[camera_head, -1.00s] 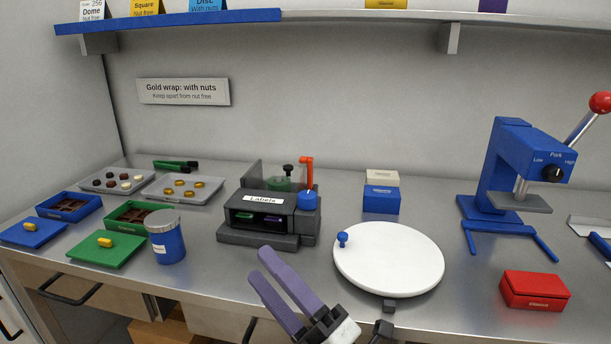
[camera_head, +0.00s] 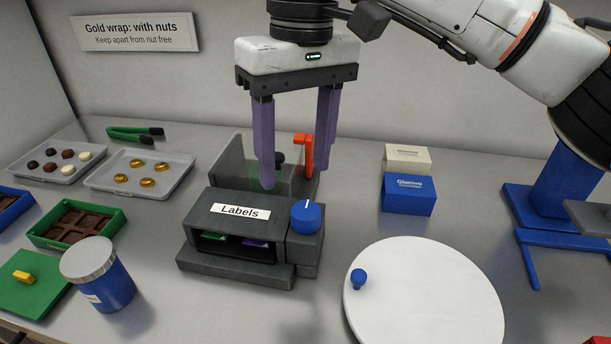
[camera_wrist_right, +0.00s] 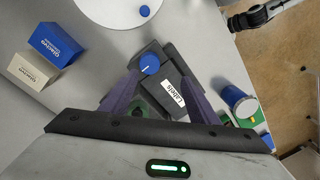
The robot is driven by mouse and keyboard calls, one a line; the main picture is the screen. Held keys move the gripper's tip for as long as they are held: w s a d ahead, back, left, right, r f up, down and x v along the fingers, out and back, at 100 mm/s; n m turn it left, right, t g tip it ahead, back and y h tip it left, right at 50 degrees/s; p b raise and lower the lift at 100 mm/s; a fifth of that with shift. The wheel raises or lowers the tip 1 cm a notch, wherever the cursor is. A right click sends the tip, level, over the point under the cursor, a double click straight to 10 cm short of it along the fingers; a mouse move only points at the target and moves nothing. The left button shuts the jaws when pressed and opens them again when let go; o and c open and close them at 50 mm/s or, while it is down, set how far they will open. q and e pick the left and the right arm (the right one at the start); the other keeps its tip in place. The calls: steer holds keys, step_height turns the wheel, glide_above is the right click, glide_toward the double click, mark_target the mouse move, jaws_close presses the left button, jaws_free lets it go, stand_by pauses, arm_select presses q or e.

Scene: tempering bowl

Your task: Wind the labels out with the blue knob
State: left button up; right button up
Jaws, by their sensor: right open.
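The dark label box (camera_head: 228,262) carries a white "Labels" plate, with a green label (camera_head: 213,238) and a purple label (camera_head: 256,243) showing in its front slot. The blue knob (camera_head: 306,216), with a white mark, is on its right top; it also shows in the right wrist view (camera_wrist_right: 149,64). My right gripper (camera_head: 294,178) points down over the box's back part, open, with its purple fingers apart and nothing between them. In the wrist view its fingertips (camera_wrist_right: 160,76) straddle the knob's side of the box. Part of what appears to be my left arm (camera_wrist_right: 262,14) shows there; its jaws are unclear.
An orange lever (camera_head: 303,154) and a clear panel stand behind the box. A white turntable (camera_head: 430,295) with a small blue peg is at right front. Blue (camera_head: 408,195) and cream (camera_head: 408,157) cartons stand right, and a blue jar (camera_head: 103,285) left. Bare counter lies between box and cartons.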

mark_target(305, 209)
steer(key=shift+h, duration=0.3)
steer(key=f, duration=0.6)
steer(key=w+d+f, duration=0.1)
steer(key=f, duration=0.2)
steer(key=shift+d, duration=0.1)
steer(key=c, duration=1)
steer(key=shift+c, duration=0.2)
